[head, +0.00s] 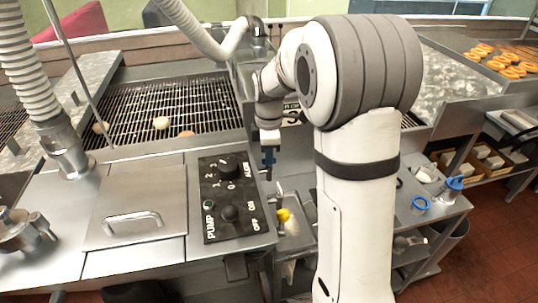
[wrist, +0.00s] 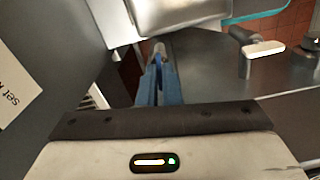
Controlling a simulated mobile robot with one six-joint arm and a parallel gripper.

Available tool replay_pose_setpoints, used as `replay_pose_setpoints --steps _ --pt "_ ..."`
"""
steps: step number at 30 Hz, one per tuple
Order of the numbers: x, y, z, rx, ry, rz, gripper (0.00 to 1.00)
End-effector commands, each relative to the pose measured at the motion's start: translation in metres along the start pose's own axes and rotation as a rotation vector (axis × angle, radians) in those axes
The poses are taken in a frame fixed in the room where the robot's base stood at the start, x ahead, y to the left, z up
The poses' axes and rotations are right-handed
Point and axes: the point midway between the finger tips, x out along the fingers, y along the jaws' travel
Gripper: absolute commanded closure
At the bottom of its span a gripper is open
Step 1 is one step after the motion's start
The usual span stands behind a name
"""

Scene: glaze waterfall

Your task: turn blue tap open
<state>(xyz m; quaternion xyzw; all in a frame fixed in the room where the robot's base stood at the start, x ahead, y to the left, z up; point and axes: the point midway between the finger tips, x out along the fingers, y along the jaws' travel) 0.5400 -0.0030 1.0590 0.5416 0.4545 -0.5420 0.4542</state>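My gripper (head: 268,160) points down just right of the pump panel, behind and left of my own arm. In the wrist view its two narrow blue fingers (wrist: 160,62) lie close together, with no clear object between them. A yellow tap handle (head: 283,215) is below my gripper in the head view. No blue tap can be made out for certain; a blue ring (head: 420,203) and a blue-topped fitting (head: 455,184) are on the metal bench to the right. In the wrist view a tap-like fitting with a white handle (wrist: 264,49) stands right of the fingers.
The black pump panel (head: 230,198) with knobs is left of my gripper. A wire conveyor (head: 165,112) carries several round pieces behind it. Orange rings (head: 505,65) lie at the far right. My arm hides part of the bench.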

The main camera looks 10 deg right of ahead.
Motion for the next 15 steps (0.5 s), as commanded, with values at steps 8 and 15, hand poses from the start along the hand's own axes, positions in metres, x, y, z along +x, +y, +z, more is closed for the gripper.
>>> replay_pose_setpoints --steps 8,15 --pt "-0.0003 0.0002 -0.0003 -0.001 0.0 0.001 0.74" --pt "-0.0011 0.0001 -0.0006 -0.002 0.0 0.001 0.74"
